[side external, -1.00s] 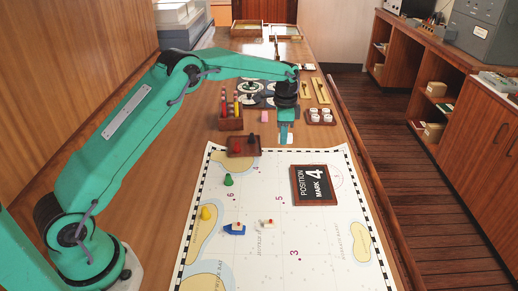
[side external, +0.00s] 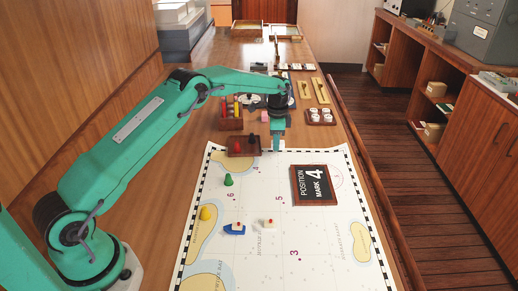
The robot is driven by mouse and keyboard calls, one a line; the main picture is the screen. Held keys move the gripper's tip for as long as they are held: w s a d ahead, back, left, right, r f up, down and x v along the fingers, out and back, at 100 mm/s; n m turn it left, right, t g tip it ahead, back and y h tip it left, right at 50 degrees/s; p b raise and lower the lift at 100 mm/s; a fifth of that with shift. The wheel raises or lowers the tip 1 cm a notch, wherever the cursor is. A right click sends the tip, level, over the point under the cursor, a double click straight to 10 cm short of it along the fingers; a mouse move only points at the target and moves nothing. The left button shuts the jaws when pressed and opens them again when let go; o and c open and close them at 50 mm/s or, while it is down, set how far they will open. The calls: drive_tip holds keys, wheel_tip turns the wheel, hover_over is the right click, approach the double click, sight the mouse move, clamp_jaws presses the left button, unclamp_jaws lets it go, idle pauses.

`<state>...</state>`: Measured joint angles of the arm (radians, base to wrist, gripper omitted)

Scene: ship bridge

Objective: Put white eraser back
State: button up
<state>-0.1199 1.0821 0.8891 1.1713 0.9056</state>
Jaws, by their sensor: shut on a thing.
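My gripper (side external: 278,143) points down near the top edge of the white chart, right of a small dark tray (side external: 243,147) with a red and a dark piece. It is shut on a small pale thing at its fingertips, which I take to be the white eraser; it is mostly hidden by the fingers. A pink eraser-like block (side external: 263,115) lies on the table behind, left of my gripper.
A pencil holder (side external: 231,115) stands at left. A tray of white pieces (side external: 321,116) is at right. The chart (side external: 325,235) bears a "Position Mark 4" board (side external: 314,185), a green pawn (side external: 228,179), a yellow pawn (side external: 207,213) and a blue boat (side external: 235,229).

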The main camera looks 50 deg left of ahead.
drive_tip(key=shift+f, duration=0.55)
drive_tip(key=o, duration=0.9)
drive_tip(key=shift+f, duration=0.1)
wheel_tip(320, 180, up, 12)
drive_tip(key=shift+r, duration=0.15)
idle(0.5)
